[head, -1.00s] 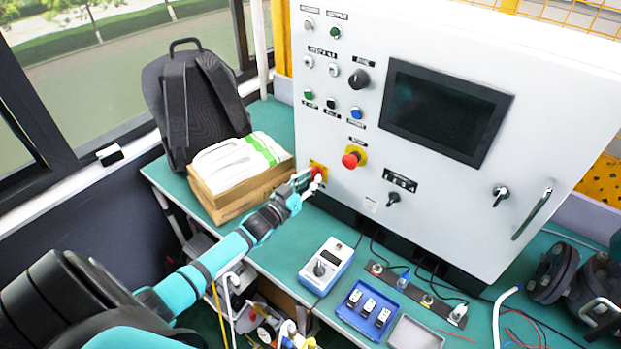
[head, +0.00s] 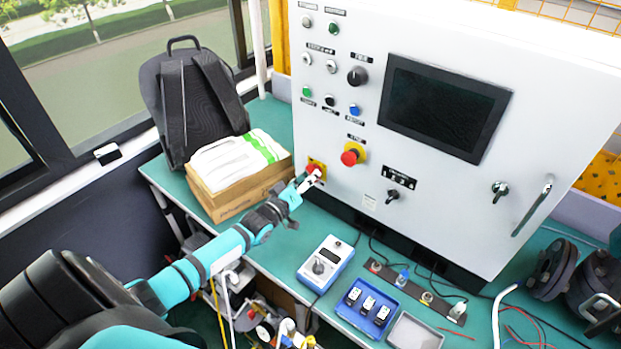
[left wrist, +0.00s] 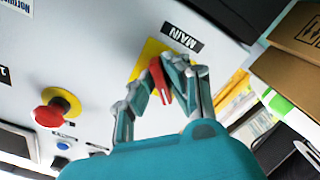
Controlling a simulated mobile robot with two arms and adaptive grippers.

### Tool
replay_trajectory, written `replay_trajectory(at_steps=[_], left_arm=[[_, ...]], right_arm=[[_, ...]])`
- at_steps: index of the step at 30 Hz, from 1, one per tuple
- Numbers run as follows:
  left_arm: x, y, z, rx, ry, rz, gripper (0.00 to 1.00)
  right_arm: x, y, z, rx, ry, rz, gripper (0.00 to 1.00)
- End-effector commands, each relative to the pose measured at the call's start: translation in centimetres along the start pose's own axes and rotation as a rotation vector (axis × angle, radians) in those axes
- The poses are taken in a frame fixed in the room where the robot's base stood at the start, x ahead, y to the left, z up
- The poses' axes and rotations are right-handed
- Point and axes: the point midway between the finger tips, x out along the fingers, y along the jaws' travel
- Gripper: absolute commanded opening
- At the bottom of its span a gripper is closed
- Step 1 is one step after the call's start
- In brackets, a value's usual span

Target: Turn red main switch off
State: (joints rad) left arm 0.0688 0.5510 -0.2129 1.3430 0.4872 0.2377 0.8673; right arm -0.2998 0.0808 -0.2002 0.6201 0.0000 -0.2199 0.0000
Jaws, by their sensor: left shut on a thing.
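The red main switch (head: 311,168) sits on a yellow plate at the lower left of the white cabinet's front. My left gripper (head: 310,180) is at the switch, with its fingers around the red handle. In the left wrist view, the red handle (left wrist: 158,78) stands out from the yellow plate beside the "MAIN" label (left wrist: 183,39), and the gripper (left wrist: 166,88) is shut on it. The fingers hide part of the handle and plate. The handle looks slanted in the wrist view; its exact setting is hard to read. My right gripper is not in view.
A red emergency button (head: 350,158) on a yellow disc is just right of the switch. A cardboard box (head: 240,192) with white packets stands close on the left. A meter (head: 326,263) and a blue tray (head: 367,306) lie on the green bench in front.

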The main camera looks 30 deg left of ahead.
Motion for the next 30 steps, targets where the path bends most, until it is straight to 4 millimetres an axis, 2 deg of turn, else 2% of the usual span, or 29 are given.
replay_trajectory(at_steps=[14, 15, 20, 30], left_arm=[[-0.07, -0.10, 0.14, -0.017, -0.003, -0.003, 0.00], [-0.07, -0.10, 0.14, -0.017, -0.003, -0.003, 0.14], [-0.05, -0.08, 0.10, -0.016, -0.002, -0.002, 0.34], [-0.44, -0.09, 0.11, -0.015, -0.002, -0.002, 0.35]], right_arm=[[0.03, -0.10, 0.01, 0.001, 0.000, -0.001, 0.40], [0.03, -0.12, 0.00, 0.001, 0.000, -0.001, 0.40], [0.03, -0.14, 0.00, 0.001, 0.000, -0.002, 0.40], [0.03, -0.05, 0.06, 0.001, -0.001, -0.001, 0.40]])
